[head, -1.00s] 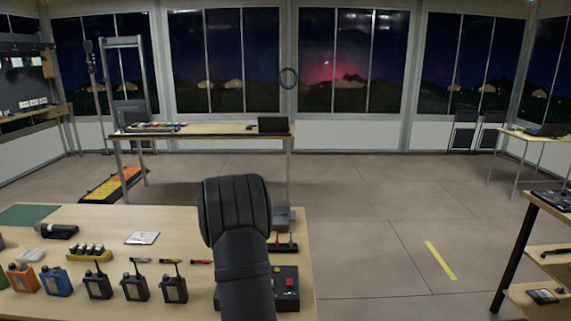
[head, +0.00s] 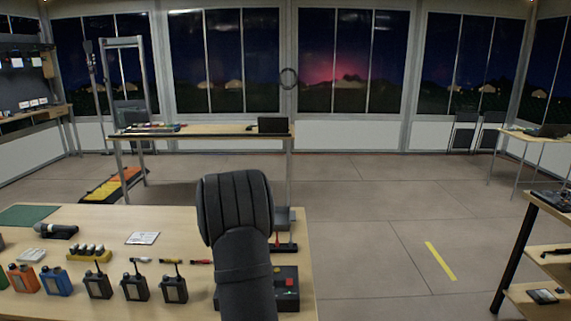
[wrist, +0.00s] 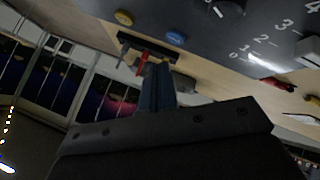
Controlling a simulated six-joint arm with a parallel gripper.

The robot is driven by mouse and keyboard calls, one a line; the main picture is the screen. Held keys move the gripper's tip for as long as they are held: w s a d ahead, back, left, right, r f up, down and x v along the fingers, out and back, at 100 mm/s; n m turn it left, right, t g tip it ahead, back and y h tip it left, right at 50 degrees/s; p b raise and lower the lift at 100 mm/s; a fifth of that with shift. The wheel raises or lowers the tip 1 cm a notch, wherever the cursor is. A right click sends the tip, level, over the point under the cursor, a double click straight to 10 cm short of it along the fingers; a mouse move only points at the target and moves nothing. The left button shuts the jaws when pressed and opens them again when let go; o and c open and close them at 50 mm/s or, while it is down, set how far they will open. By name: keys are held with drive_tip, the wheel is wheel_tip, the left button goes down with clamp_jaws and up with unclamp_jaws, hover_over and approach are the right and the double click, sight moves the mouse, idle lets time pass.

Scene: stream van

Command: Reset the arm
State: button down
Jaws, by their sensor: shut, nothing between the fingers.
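My dark arm stands up at the right end of the near table in the head view and hides my gripper there. In the wrist view my gripper (wrist: 157,88) shows as narrow blue-grey fingers, closed together with nothing held. The fingers appear in front of a dark rack with a red-handled tool (wrist: 141,63); I cannot tell the gap, and no contact is clear. A dark numbered panel (wrist: 255,30) with a yellow button (wrist: 123,18) and a blue button (wrist: 175,37) fills the top of that view.
The near table (head: 100,240) bears several radios, including an orange one (head: 24,279) and a blue one (head: 57,282), a white card (head: 143,238) and a dark box with a red button (head: 290,283). A shelf unit (head: 540,215) stands at right. The floor between is clear.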

wheel_tip(320, 180, up, 8)
drive_tip(key=s+d+r+m+g+h, duration=0.15)
drive_tip(key=s+d, duration=0.25)
drive_tip(key=d, duration=0.4)
drive_tip(key=s+d+r+m+g, duration=0.1)
drive_tip(key=s+d+r+m, duration=0.15)
drive_tip(key=d, duration=0.55)
drive_tip(key=s+d+r+m+g, duration=0.1)
drive_tip(key=s+d+m, duration=0.2)
drive_tip(key=s+d, duration=0.4)
drive_tip(key=s+d+r+m+g, duration=0.2)
drive_tip(key=s+d+m, duration=0.2)
drive_tip(key=s, duration=0.9)
drive_tip(key=shift+s+d+m, duration=0.3)
drive_tip(key=shift+d, duration=1.3)
